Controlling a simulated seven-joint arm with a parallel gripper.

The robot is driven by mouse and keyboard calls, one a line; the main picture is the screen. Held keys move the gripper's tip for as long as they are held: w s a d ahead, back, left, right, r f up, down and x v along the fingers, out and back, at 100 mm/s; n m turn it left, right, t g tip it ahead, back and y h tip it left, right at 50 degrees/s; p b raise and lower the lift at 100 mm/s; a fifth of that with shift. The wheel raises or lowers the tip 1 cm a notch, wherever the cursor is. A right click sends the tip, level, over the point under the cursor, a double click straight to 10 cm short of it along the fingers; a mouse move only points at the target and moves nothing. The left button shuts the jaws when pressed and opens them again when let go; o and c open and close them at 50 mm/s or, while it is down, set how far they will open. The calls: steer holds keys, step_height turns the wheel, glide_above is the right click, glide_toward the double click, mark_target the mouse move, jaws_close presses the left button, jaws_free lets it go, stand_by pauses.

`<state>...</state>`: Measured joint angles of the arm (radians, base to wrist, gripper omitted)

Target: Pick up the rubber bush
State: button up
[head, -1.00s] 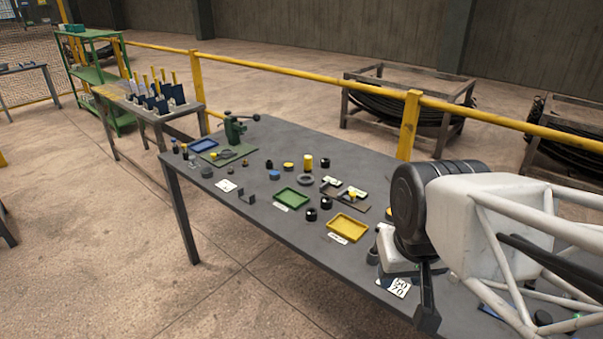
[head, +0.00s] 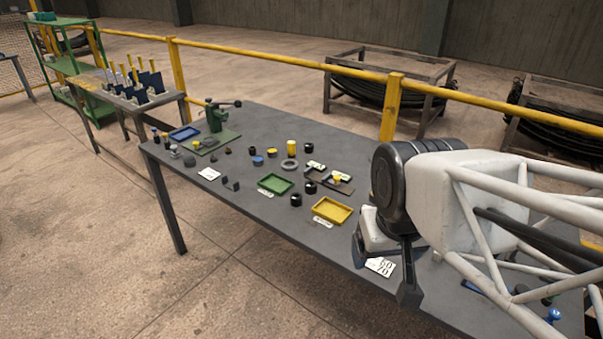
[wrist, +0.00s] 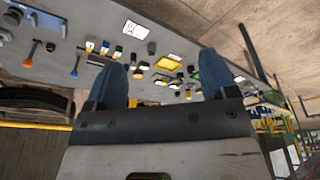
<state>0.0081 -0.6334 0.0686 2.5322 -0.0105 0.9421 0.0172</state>
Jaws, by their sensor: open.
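I cannot tell for sure which part is the rubber bush. Several small black round parts stand on the table, among them two between the trays, a front one (head: 295,200) and a rear one (head: 310,187), and one farther back (head: 308,148). A flat grey ring (head: 289,165) lies near the yellow cylinder. My gripper (head: 383,270) is above the right part of the table, near a white number card (head: 380,267). In the wrist view my gripper (wrist: 163,78) has its two blue fingers wide apart with nothing between them. The parts are well beyond the fingertips.
A green tray (head: 275,184) and a yellow tray (head: 332,210) lie on the grey table (head: 250,228). A green press (head: 214,115) and a blue tray (head: 184,133) are at the far left end. A yellow rail (head: 280,60) runs behind the table.

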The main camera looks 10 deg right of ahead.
steer(key=shift+w, duration=0.1)
steer(key=m+g, duration=0.3)
steer(key=m, duration=0.8)
glide_above(311, 187)
steer(key=w, duration=0.2)
steer(key=f, duration=2.2)
steer(key=shift+s+d+f, duration=0.15)
steer(key=shift+d, duration=0.1)
steer(key=shift+w+f, duration=0.2)
steer(key=shift+f, duration=0.1)
steer(key=shift+f, duration=1.3)
